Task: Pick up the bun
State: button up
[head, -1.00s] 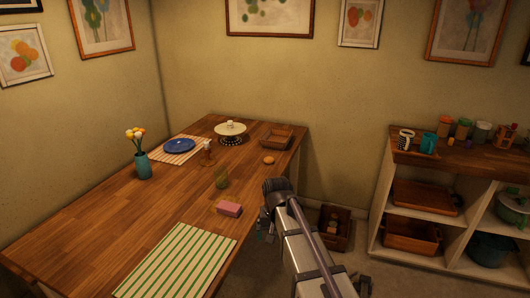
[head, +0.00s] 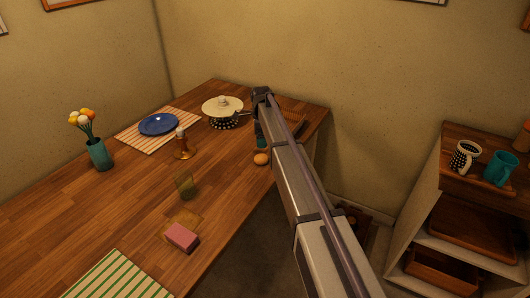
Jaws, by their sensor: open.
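The bun (head: 261,158) is a small round orange-brown thing on the wooden table (head: 110,195), near its right edge. My gripper (head: 261,146) is at the end of my arm, reaching over the right side of the table. It hangs down just behind the bun in the picture. Its fingertips are small and dark here. They look close to the bun, but I cannot tell the height or the gap. The gripper is open and holds nothing that I can see.
A lidded dotted pot (head: 222,107), a candle holder (head: 185,152), a blue plate (head: 158,124) and a vase of flowers (head: 99,153) stand to the left. A wooden tray (head: 294,121) is partly behind my arm. A pink block (head: 182,237) lies nearer.

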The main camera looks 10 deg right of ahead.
aim_at(261, 156)
jog(key=shift+m, duration=0.4)
jog(key=f+b, duration=1)
jog(key=b, duration=0.1)
jog(key=shift+s+a+f, duration=0.2)
jog(key=shift+s+f, duration=0.2)
jog(key=shift+r, duration=0.25)
jog(key=c, duration=1)
